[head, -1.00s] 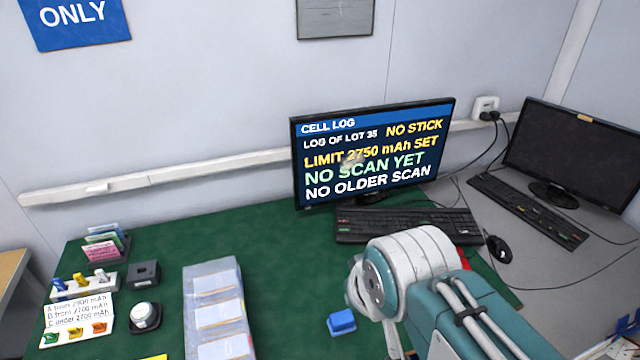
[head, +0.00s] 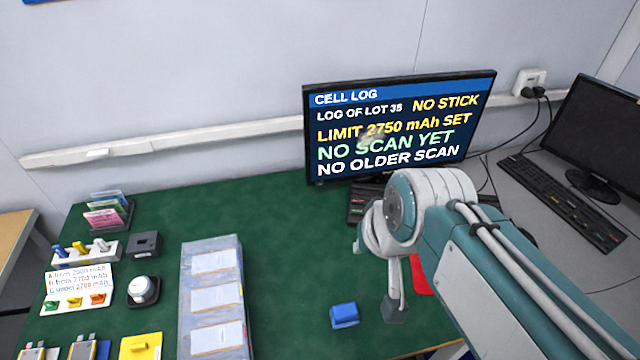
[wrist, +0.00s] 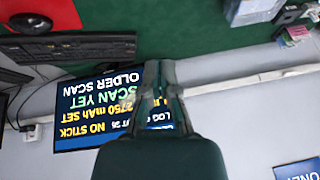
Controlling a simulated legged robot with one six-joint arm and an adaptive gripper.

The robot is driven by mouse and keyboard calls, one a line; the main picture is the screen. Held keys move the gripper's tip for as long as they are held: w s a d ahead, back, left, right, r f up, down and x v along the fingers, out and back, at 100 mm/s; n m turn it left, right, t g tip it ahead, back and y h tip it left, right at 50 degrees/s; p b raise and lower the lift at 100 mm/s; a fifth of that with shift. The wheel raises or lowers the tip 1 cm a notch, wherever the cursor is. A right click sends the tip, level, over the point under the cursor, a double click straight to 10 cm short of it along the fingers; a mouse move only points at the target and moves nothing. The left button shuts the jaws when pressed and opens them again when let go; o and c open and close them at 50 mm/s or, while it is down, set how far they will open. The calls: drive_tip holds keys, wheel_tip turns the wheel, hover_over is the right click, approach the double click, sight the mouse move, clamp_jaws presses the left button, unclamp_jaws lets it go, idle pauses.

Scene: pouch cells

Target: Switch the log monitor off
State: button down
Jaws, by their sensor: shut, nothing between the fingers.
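The log monitor (head: 395,128) stands at the back of the green mat, lit with CELL LOG text, including LIMIT 2750 mAh SET and NO SCAN YET. In the wrist view the lit monitor (wrist: 85,115) appears upside down. My gripper (wrist: 158,72) is shut and empty there, its fingers overlapping the right part of the screen. I cannot tell whether it touches the monitor. In the head view my arm's wrist is in front of the monitor's lower right, hiding its stand and part of the keyboard. I cannot make out a power button.
A black keyboard (head: 362,205) lies before the monitor. A blue block (head: 344,315) and pale tray (head: 213,297) are on the mat. A wall socket (head: 530,82) with plugs is right of the monitor. A second, dark monitor (head: 600,125) stands on the grey desk (head: 535,225).

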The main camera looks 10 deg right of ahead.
sight(320, 183)
drive_tip(key=w+a+f+m+g+y, duration=0.1)
drive_tip(key=w+a+f+m+y, duration=0.25)
drive_tip(key=w+m, duration=0.35)
drive_tip(key=w+a+f+m+y, duration=0.3)
drive_tip(key=w+f+m+y, duration=0.15)
drive_tip(key=w+m, duration=0.2)
drive_tip(key=w+d+f+m+t, duration=0.2)
drive_tip(key=w+f+m, duration=0.2)
drive_tip(key=f+m, duration=0.1)
drive_tip(key=w+d+f+m+t+h, duration=0.1)
drive_tip(key=w+d+f+m+t, duration=0.1)
drive_tip(key=f+m, duration=0.3)
drive_tip(key=w+d+f+m+t, duration=0.2)
drive_tip(key=w+d+f+m, duration=0.2)
drive_tip(key=w+f+m, duration=0.1)
drive_tip(key=shift+w+d+f+m+h, duration=0.2)
drive_tip(key=shift+w+f+m+h, duration=0.15)
drive_tip(key=shift+m, duration=0.4)
drive_tip(key=shift+r, duration=0.1)
drive_tip(key=shift+w, duration=4.35)
drive_tip(key=shift+w+r, duration=0.1)
drive_tip(key=shift+w, duration=0.25)
